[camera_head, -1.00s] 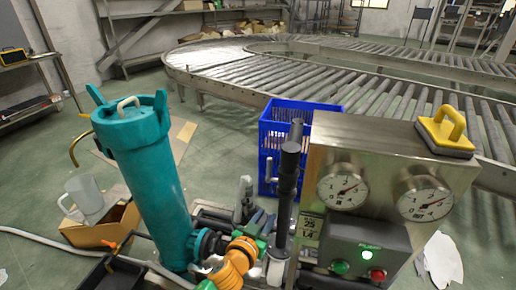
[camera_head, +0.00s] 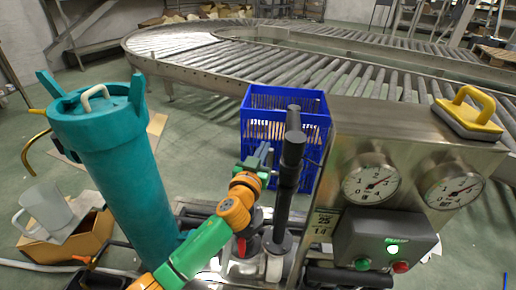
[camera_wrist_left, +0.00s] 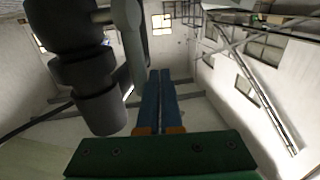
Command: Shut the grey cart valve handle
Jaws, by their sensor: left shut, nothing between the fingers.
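My left gripper (camera_head: 264,152) is raised just left of the dark upright pipe (camera_head: 288,170) on the cart. Its fingers are shut and empty. In the left wrist view the shut blue fingers (camera_wrist_left: 160,76) point away, with a thick dark grey cylinder (camera_wrist_left: 95,95) close on their left. A lighter grey bar (camera_wrist_left: 133,45) stands between that cylinder and the fingers; I cannot tell whether it is the grey valve handle. In the head view my gripper and arm cover part of the cart's piping, and I cannot make out the handle there. My right gripper is not in view.
A teal canister (camera_head: 125,175) stands left of my arm. A metal panel (camera_head: 405,135) with two gauges and a control box (camera_head: 385,240) stands right of the pipe. A blue crate (camera_head: 315,120) is behind it. A red fitting (camera_head: 240,246) sits low by the pipe.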

